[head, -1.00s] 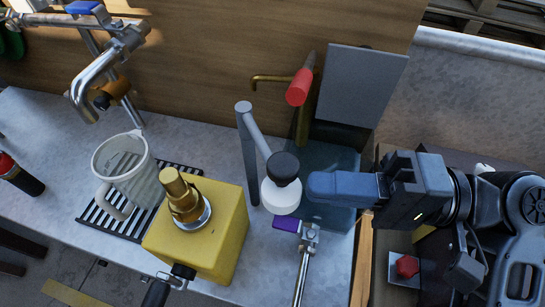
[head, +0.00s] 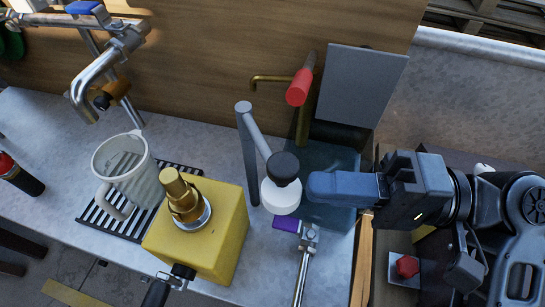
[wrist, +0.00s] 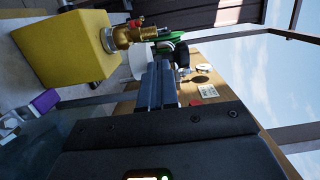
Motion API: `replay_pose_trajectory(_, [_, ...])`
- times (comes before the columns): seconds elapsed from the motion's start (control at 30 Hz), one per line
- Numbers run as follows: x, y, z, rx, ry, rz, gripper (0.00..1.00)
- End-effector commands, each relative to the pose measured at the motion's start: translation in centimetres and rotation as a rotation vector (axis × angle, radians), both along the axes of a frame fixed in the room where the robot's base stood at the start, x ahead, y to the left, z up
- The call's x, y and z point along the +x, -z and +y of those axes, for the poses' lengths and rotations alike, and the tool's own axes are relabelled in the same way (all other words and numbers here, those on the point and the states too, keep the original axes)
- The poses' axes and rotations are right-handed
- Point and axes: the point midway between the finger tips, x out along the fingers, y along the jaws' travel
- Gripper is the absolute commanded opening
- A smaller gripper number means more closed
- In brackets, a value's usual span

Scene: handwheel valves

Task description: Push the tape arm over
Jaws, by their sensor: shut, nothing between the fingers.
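The thing that best fits the tape arm is a grey arm (head: 258,135). It slants down from the top of a grey upright post (head: 248,165). Its near end carries a white round body (head: 280,198) with a black cap (head: 283,167). My gripper (head: 312,187) is shut and empty. It points left, with its tips right beside the white body and black cap. I cannot tell whether they touch. In the wrist view my shut fingers (wrist: 158,82) reach away from the camera.
A yellow block (head: 225,225) with a brass fitting stands to the left, also in the wrist view (wrist: 62,48). A glass mug (head: 128,170) stands on a slotted grate. A red-handled brass tap (head: 300,87) and grey panel (head: 360,85) are behind. A purple-handled valve (head: 286,225) lies in front.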

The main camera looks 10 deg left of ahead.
Motion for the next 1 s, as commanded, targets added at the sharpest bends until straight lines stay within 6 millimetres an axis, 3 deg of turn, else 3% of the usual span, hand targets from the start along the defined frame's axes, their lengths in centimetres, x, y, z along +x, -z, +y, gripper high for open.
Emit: replay_pose_trajectory(1.0, [-0.4,0.0,1.6,-0.001,0.0,0.0,0.0])
